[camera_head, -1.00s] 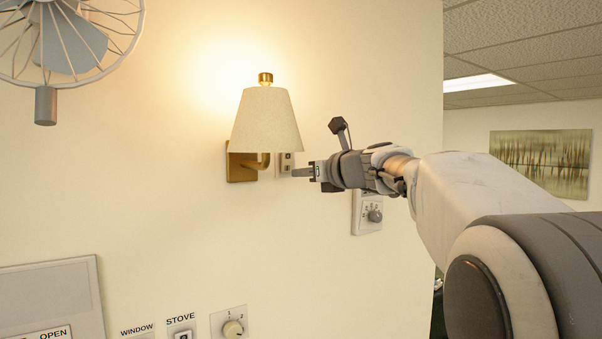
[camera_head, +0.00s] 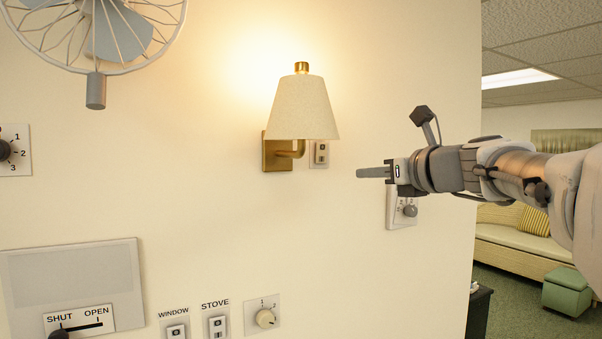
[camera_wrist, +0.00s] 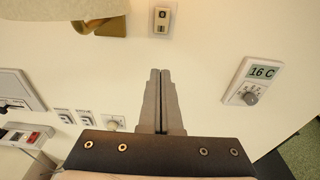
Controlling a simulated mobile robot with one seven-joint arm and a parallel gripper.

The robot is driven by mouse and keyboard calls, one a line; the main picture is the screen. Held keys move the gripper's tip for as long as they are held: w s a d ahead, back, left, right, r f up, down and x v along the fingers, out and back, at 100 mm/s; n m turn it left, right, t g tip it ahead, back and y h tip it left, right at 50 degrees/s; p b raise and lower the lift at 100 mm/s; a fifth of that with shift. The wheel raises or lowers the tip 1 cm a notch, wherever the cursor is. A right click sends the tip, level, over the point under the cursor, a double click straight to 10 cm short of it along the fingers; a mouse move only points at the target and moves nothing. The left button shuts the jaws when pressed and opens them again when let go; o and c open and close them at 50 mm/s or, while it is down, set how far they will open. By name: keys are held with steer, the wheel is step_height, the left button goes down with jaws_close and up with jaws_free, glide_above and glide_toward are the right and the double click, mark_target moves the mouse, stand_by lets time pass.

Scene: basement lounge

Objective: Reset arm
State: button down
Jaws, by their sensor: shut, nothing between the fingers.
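My gripper (camera_head: 374,172) is shut and empty, its fingers pointing left in the head view. It is in front of the wall, to the right of the lit wall lamp (camera_head: 303,108). In the wrist view the two fingers (camera_wrist: 160,80) lie side by side with nothing between them. A small switch (camera_head: 320,153) is just right of the lamp's mount and shows at the top of the wrist view (camera_wrist: 161,20). A thermostat (camera_wrist: 247,82) reading 16 C is right of the fingers; in the head view my gripper partly hides it.
A wire-caged fan (camera_head: 96,35) hangs at the upper left. Low on the wall are a SHUT/OPEN slider (camera_head: 80,321), WINDOW (camera_head: 176,331) and STOVE (camera_head: 217,326) switches and a dial (camera_head: 265,317). Past the wall's right edge are a sofa (camera_head: 520,245) and a green ottoman (camera_head: 566,292).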

steer(key=s+a+f+n+g+h, duration=0.1)
steer(key=s+a+f+n+g, duration=0.5)
steer(key=s+f+n, duration=0.85)
steer(key=s+d+f+n+g+h, duration=0.2)
steer(key=s+f+n+h, duration=0.3)
steer(key=s+f+n, duration=1)
step_height(320, 180, down, 2)
steer(key=shift+n+g, duration=0.8)
steer(key=shift+n, duration=0.15)
steer(key=shift+s, duration=0.1)
